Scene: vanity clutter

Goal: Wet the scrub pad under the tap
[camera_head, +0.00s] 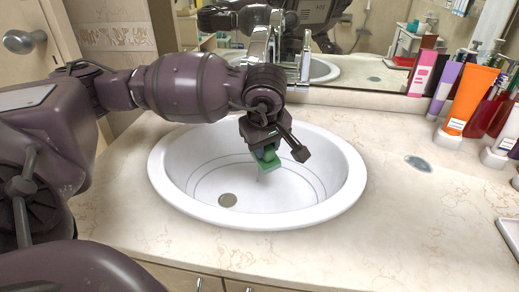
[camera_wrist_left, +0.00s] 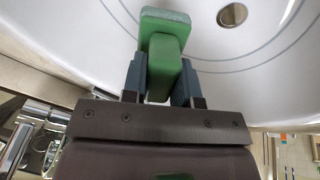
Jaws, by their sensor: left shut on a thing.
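My left gripper (camera_head: 262,146) reaches in from the left and points down over the white sink basin (camera_head: 185,165). It is shut on the green scrub pad (camera_head: 267,161), which hangs inside the bowl's outline. In the left wrist view the green pad (camera_wrist_left: 163,60) sits between the two fingers of the left gripper (camera_wrist_left: 161,80), with a greyish layer at its far end. The chrome tap (camera_head: 258,45) stands behind the basin, partly hidden by my left arm. No water stream shows. My right gripper is not in view.
The drain (camera_head: 228,200) is at the bowl's front left. Several tubes, including an orange tube (camera_head: 470,98), stand on the counter at the right. A mirror (camera_head: 350,60) rises behind the tap. The beige counter (camera_head: 400,220) is mostly clear right of the sink.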

